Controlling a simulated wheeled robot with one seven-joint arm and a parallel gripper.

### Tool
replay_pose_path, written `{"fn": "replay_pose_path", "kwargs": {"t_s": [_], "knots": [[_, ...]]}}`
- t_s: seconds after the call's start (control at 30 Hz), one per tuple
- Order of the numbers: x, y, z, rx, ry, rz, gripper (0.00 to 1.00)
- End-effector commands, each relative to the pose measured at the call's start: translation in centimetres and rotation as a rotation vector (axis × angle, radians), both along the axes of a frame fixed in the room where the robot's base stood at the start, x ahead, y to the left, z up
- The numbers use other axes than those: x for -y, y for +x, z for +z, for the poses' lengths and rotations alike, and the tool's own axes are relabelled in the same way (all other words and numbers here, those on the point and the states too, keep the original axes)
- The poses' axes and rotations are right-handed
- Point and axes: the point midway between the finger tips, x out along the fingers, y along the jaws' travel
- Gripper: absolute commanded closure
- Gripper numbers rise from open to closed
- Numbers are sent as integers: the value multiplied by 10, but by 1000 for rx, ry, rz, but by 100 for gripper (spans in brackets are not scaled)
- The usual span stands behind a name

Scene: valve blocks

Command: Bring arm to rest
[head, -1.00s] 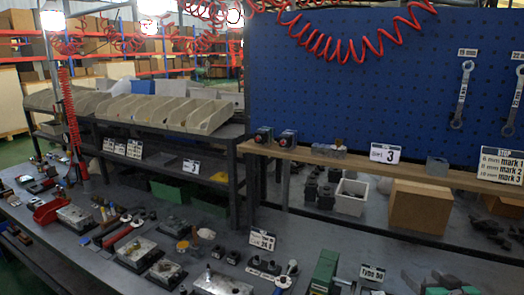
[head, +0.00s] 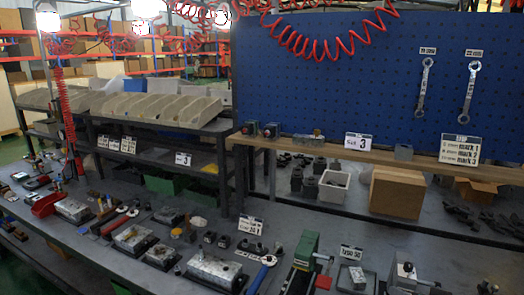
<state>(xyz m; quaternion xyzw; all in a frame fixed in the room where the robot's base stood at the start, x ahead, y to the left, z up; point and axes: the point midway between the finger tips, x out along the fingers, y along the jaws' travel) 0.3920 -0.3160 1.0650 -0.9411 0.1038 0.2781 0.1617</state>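My gripper and arm are not in view. Several metal valve blocks stand in a row on the grey workbench (head: 335,240). One block (head: 73,210) is at the left beside a red bin. Another block (head: 133,238) is near the middle left, and a larger one (head: 215,271) is at the bottom centre. A green vise-like tool (head: 303,255) stands to the right of the larger block.
A blue pegboard (head: 330,75) with two hanging wrenches (head: 425,83) rises behind the bench. A wooden shelf (head: 320,147) runs along its foot. A cardboard box (head: 397,192) and a white bin (head: 334,185) sit under it. Red coiled hoses (head: 330,45) hang above.

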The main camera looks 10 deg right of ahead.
Motion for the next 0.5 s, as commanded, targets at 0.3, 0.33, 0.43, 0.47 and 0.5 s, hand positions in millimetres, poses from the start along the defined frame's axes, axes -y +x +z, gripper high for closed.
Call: {"fn": "replay_pose_path", "kwargs": {"t_s": [0.3, 0.33, 0.43, 0.47, 0.5], "knots": [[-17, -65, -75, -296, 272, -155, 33], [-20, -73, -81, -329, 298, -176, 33], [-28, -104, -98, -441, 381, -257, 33], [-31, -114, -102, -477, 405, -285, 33], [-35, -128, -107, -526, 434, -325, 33]]}}
